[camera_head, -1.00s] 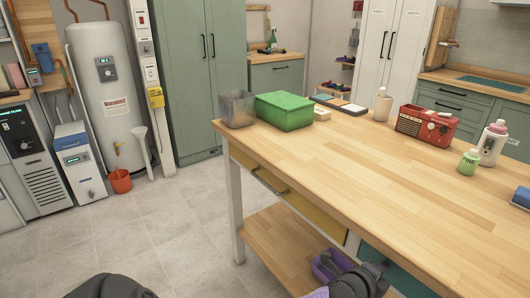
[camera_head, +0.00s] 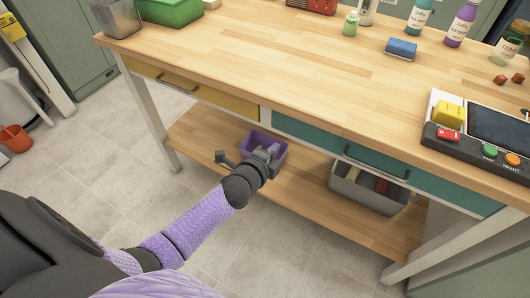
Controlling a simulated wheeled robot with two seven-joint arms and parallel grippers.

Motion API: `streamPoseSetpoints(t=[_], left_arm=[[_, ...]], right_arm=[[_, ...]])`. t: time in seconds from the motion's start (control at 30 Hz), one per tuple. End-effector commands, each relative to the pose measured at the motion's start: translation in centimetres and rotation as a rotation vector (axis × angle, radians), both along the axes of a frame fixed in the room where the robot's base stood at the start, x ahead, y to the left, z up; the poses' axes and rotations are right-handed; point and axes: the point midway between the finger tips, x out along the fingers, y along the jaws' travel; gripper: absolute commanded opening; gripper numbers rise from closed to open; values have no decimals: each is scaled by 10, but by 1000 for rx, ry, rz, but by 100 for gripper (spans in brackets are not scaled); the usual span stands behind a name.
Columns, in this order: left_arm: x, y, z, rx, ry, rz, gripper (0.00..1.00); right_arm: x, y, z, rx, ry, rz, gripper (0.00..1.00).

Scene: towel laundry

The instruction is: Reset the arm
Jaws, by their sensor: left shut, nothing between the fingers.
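My left arm, with purple and dark grey links, comes in from the lower left. My left gripper (camera_head: 268,154) is shut and empty. In the picture it overlaps the purple bin (camera_head: 283,158) on the table's lower shelf (camera_head: 215,143). I cannot tell whether it touches the bin. The bin's contents are partly hidden behind the gripper. My right gripper is not in view.
The wooden worktable (camera_head: 250,65) has a yellow drawer (camera_head: 190,90) and a teal drawer (camera_head: 380,160) above the gripper. A grey bin (camera_head: 365,190) stands on the lower shelf to the right. A control panel (camera_head: 470,140) sits on top. The tiled floor is clear in front.

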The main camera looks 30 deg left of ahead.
Motion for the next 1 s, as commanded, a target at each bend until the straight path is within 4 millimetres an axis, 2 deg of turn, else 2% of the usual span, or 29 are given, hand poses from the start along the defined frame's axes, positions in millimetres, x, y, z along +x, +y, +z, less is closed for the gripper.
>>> streamPoseSetpoints(t=[0.03,0.13,0.33,0.4,0.47,0.57,0.6,0.67,0.7,0.73,0.8,0.9,1.0], left_arm=[[-9,0,7,0,0,0,0],[-24,0,10,-1,1,0,0],[-33,0,10,1,0,0,0],[-37,0,2,-19,23,9,0],[-49,2,-23,-80,91,41,0],[-97,3,-96,-277,307,172,0],[-127,3,-129,-369,410,251,0],[-176,1,-172,-496,555,386,0],[-212,-1,-196,-570,646,484,0],[-239,-3,-211,-620,707,560,0],[-299,-7,-237,-713,830,736,0],[-370,-13,-255,-792,951,951,0],[-412,-17,-261,-826,1012,1089,0]], right_arm=[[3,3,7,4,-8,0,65],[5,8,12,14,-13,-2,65],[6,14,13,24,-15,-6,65],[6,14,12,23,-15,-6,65],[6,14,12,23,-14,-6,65],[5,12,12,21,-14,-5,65],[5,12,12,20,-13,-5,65],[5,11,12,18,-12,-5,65],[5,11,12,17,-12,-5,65],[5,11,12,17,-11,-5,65],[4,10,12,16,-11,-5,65],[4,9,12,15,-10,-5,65],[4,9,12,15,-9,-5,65]])
